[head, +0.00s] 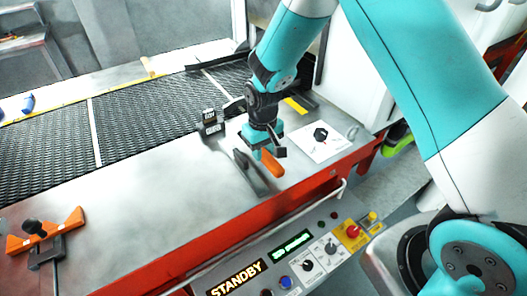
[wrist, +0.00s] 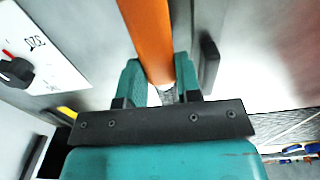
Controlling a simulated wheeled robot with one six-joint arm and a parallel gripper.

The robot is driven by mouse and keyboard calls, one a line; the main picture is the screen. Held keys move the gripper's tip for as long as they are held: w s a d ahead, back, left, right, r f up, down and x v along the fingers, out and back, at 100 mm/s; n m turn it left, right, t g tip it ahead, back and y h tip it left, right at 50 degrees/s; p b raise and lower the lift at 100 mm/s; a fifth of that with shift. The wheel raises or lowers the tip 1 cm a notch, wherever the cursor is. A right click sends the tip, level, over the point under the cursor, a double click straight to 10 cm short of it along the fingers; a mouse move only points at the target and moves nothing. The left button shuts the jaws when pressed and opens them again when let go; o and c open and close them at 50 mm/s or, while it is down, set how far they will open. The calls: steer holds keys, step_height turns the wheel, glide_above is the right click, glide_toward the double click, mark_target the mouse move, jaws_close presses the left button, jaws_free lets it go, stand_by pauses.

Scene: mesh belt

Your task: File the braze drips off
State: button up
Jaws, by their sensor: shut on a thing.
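My gripper (head: 268,146) is over the metal table at the front edge of the mesh belt. It is shut on an orange handle (head: 271,163), likely the file's. In the wrist view the orange handle (wrist: 148,35) runs up between the teal fingers, with a small grey part below it. The rest of the tool is hidden by my gripper. The dark mesh belt (head: 140,115) lies behind, crossed by light strips. I cannot make out any braze drips. A dark upright plate (head: 250,173) stands just left of the handle; it also shows in the wrist view (wrist: 208,62).
A small dark block (head: 210,122) stands near the belt edge. A white plate with a black knob (head: 320,134) is at right. An orange clamp-like fixture (head: 45,237) sits at far left. A control panel reading STANDBY (head: 236,278) is in front. The middle left of the table is clear.

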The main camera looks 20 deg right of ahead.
steer(key=shift+r+p, duration=1.3)
steer(key=shift+r, duration=0.9)
